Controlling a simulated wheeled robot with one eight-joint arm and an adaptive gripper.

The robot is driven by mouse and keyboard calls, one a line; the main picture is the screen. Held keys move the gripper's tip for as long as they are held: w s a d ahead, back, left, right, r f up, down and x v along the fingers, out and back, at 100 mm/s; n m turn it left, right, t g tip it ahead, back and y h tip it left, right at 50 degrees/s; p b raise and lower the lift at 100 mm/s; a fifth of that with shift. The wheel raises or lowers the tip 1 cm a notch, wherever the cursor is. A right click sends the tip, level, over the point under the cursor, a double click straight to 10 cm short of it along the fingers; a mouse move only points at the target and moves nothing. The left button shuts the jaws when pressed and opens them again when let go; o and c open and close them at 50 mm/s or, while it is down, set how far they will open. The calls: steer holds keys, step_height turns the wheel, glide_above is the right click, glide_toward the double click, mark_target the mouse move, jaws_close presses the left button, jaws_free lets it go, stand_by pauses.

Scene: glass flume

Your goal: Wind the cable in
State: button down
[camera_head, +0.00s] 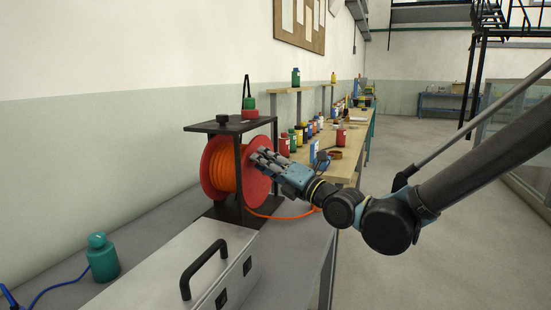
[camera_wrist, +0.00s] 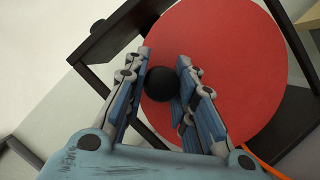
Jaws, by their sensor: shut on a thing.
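A cable reel with red flanges (camera_head: 257,187) stands in a black frame (camera_head: 240,165) on the grey bench. Orange cable (camera_head: 224,170) is wound on its drum, and a loose length (camera_head: 285,215) runs off to the right over the bench edge. My gripper (camera_head: 264,159) is at the reel's right-hand flange. In the wrist view, my gripper (camera_wrist: 163,82) has its fingers on both sides of a round black knob (camera_wrist: 188,80) in front of the red flange (camera_wrist: 230,60), shut on it. The knob is hidden in the head view.
A silver case (camera_head: 180,265) with a black handle lies in front of the reel. A green bottle (camera_head: 102,258) stands at the left. A wooden bench (camera_head: 345,145) with several bottles lies behind.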

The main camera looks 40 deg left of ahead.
steer(key=shift+w+a+f, duration=0.1)
stand_by(0.3)
steer(key=c, duration=1.7)
jaws_free()
steer(key=o, duration=0.4)
steer(key=shift+a+f, duration=0.1)
steer(key=shift+a, duration=0.05)
steer(key=shift+c, duration=0.2)
steer(key=shift+d, duration=0.35)
steer(key=v, duration=1.1)
steer(key=shift+d, duration=0.25)
steer(key=shift+w+f, duration=0.1)
steer(key=shift+w, duration=0.1)
